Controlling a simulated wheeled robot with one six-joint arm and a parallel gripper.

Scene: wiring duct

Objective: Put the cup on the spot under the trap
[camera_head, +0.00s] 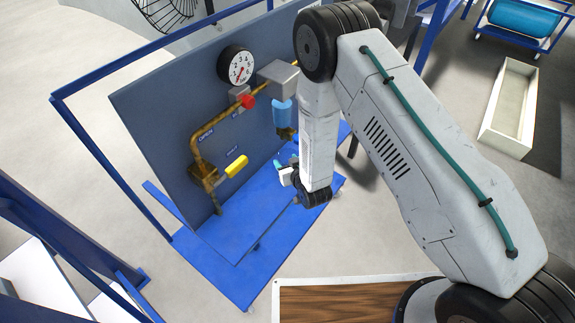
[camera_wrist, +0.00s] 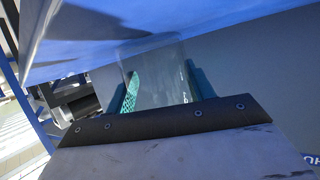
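The clear cup (camera_wrist: 160,78) is between the two teal fingers of my gripper (camera_wrist: 162,90) in the wrist view. The fingers lie against its two sides, and the cup looks held. In the head view my gripper (camera_head: 279,164) is low in front of the panel, just below the trap; the cup cannot be made out there. The trap (camera_head: 283,113) is a blue bowl with a brass drain below it, on the brass pipe. The spot under the trap cannot be made out; my arm covers part of that area.
A grey panel (camera_head: 160,120) carries the gauge (camera_head: 236,66), red knob (camera_head: 249,102) and yellow valve handle (camera_head: 236,166). The blue base (camera_head: 235,245) below has bare room at the front. Blue frame rails (camera_head: 110,170) stand at left.

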